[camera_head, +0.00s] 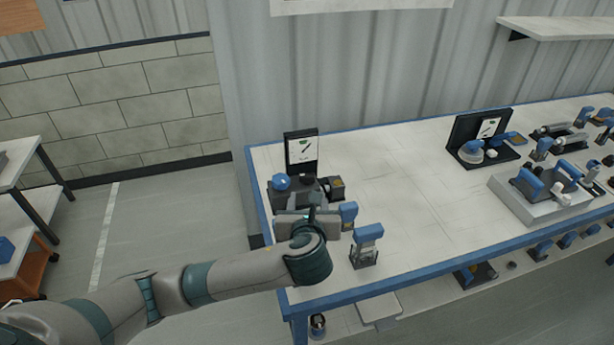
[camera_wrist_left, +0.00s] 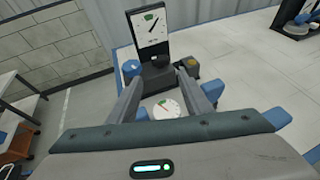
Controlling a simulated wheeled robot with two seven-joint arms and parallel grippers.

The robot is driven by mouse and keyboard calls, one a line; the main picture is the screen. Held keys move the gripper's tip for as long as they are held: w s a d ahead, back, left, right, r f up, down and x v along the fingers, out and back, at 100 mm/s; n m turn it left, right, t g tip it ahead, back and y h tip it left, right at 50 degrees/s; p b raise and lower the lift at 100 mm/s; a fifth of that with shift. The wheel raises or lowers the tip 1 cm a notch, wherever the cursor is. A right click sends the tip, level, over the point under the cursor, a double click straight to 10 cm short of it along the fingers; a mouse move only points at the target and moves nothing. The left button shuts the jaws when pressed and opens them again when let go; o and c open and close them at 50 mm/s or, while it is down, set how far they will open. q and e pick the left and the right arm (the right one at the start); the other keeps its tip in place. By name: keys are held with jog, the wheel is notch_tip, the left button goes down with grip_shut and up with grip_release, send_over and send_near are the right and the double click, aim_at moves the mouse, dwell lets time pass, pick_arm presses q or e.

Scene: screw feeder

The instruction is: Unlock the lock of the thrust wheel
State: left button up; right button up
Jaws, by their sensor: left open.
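My left gripper (camera_head: 311,207) reaches from the left over the near left corner of the table, at a small device with an upright black display panel (camera_head: 301,150). In the left wrist view the two fingers of my left gripper (camera_wrist_left: 160,84) are apart, with a round white disc (camera_wrist_left: 164,108) showing between them. A blue knob (camera_head: 281,182) stands at the device's left side; it also shows in the left wrist view (camera_wrist_left: 131,69). A dark block with a yellowish top (camera_head: 337,187) is at its right. I cannot tell which part is the thrust wheel or its lock. My right gripper is not in view.
A blue-topped stand (camera_head: 366,245) and another blue part (camera_head: 348,212) are close to the right of my gripper. The blue-edged white table (camera_head: 420,190) is clear in its middle. More devices and a grey tray (camera_head: 530,208) stand at the right.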

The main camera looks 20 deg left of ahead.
pick_arm(q)
jog(key=w, duration=0.1)
jog(key=p, duration=0.1)
send_near(307, 177)
jog(key=p+x, duration=0.2)
jog(key=x, duration=0.6)
jog(key=shift+w+a+f, duration=0.1)
jog(key=shift+w, duration=0.3)
jog(key=shift+w+a+f, duration=0.15)
jog(key=shift+w+f, duration=0.15)
jog(key=shift+w, duration=0.25)
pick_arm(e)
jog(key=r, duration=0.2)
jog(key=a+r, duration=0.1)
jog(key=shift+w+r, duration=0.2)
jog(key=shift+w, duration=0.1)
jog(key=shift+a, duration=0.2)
pick_arm(q)
jog(key=shift+c, duration=0.9)
jog(key=c, duration=0.6)
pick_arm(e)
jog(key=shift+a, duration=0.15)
